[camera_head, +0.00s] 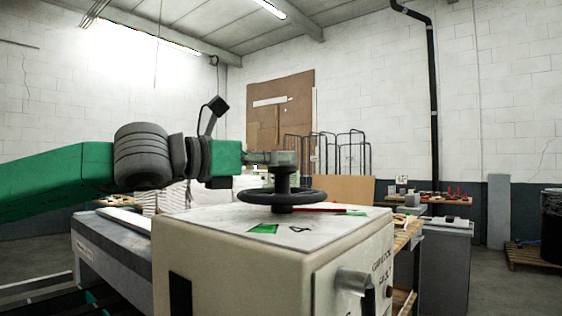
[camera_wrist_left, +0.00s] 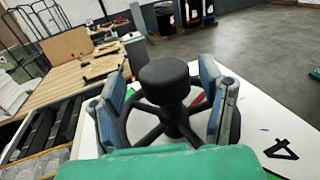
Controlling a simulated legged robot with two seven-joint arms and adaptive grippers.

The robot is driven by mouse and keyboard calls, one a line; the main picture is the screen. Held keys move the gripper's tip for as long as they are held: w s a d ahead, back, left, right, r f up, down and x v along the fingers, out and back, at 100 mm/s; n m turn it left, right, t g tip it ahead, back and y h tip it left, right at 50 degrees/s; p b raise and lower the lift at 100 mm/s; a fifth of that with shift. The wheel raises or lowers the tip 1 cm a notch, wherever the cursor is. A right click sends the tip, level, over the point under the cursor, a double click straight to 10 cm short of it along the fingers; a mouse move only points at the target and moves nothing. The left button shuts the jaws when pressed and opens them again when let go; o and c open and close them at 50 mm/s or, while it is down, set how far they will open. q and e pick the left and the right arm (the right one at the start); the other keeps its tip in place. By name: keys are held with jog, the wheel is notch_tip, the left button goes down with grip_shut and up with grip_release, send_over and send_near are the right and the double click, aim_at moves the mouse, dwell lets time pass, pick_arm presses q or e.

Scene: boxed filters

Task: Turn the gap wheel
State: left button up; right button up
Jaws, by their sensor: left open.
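The gap wheel (camera_head: 281,196) is a dark spoked handwheel lying flat above the top of a beige machine box (camera_head: 215,232). A dark hub post (camera_head: 281,172) rises from its middle. My left gripper (camera_head: 284,160) is at the top of this post, its arm coming in from the left. In the left wrist view the open gripper (camera_wrist_left: 168,112) has one blue-grey finger on each side of the round hub knob (camera_wrist_left: 163,78). Gaps show between fingers and knob. The wheel's spokes (camera_wrist_left: 178,128) show below. My right gripper is in neither view.
The box top carries green marks, a black figure 4 and a red strip. A lever-like knob (camera_head: 352,280) sticks out of its front. A grey conveyor-like unit (camera_head: 112,250) adjoins on the left. A wooden workbench (camera_head: 408,233) and grey cabinet (camera_head: 443,262) stand behind right.

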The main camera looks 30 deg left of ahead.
pick_arm(q)
jog(key=v, duration=1)
jog(key=shift+w+a+f, duration=0.1)
jog(key=shift+w+a, duration=0.05)
jog(key=shift+a, duration=0.2)
jog(key=shift+d, duration=0.1)
jog(key=shift+d, duration=0.1)
